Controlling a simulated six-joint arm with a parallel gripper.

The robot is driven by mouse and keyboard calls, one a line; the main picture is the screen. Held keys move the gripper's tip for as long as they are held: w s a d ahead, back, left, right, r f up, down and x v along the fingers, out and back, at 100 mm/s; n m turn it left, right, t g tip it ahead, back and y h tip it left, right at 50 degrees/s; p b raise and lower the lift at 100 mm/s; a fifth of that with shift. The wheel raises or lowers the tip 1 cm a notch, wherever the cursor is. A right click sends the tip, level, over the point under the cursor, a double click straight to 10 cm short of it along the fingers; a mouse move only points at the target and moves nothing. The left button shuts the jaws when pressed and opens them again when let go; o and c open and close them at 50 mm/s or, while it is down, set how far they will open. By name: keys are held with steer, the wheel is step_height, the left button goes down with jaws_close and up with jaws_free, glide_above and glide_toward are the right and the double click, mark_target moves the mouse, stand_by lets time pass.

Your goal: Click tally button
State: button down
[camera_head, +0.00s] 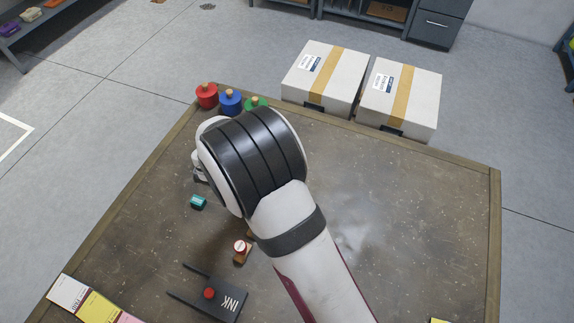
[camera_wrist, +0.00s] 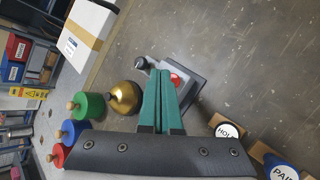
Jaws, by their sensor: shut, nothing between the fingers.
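A dark grey device (camera_wrist: 198,88) with a red button (camera_wrist: 176,79), which looks like the tally counter, lies beyond my fingers in the wrist view. My gripper (camera_wrist: 159,74) has its two green fingers together, with nothing between them. In the picture the fingertips are just left of the red button and cover part of the device. I cannot tell whether they touch it.
A brass bell (camera_wrist: 123,97) stands left of my fingers. Red (camera_head: 207,96), blue (camera_head: 230,101) and green (camera_head: 255,104) knobbed weights stand at the back edge. Stamps (camera_wrist: 227,130) stand at right in the wrist view. The table's right half is mostly clear.

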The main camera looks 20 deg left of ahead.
steer(key=shift+r, duration=2.5)
stand_by(0.7)
step_height(320, 180, up, 4)
steer(key=shift+f, duration=0.15)
steer(key=shift+f, duration=4.4)
steer(key=shift+f, duration=0.4)
